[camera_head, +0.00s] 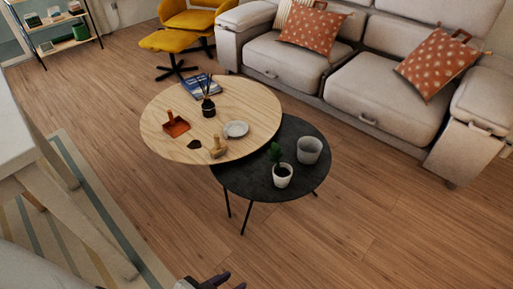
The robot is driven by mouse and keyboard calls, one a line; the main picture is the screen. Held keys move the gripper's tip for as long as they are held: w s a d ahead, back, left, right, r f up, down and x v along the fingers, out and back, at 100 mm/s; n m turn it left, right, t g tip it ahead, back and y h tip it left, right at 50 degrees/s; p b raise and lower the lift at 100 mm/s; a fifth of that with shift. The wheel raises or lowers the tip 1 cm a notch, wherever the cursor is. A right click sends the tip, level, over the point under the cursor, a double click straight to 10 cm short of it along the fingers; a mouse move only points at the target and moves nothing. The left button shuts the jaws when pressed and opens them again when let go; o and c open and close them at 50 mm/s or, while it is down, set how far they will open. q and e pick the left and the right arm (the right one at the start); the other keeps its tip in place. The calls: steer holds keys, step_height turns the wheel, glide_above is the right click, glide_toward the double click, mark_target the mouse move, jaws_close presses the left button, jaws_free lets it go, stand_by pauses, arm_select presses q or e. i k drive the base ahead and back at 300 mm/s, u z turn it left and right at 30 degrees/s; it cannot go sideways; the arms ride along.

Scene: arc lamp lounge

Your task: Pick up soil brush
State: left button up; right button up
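The soil brush looks to be the small tan wooden piece (217,149) with an upright handle, near the front edge of the round wooden table (262,112). My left gripper (237,279) is at the bottom edge of the head view, mostly cut off. Its two dark fingertips show apart with nothing seen between them. It is over the floor, well short of the table and apart from the brush. My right gripper is not in view.
Around the brush are an orange dustpan-like piece (175,125), a small black piece (194,144), a white dish (236,129) and a dark bottle with sticks (208,107). Floor in front is clear.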

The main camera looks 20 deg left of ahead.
mark_target(220, 149)
steer(key=z, duration=2)
steer(key=k, duration=1.45)
steer(key=u, duration=1.75)
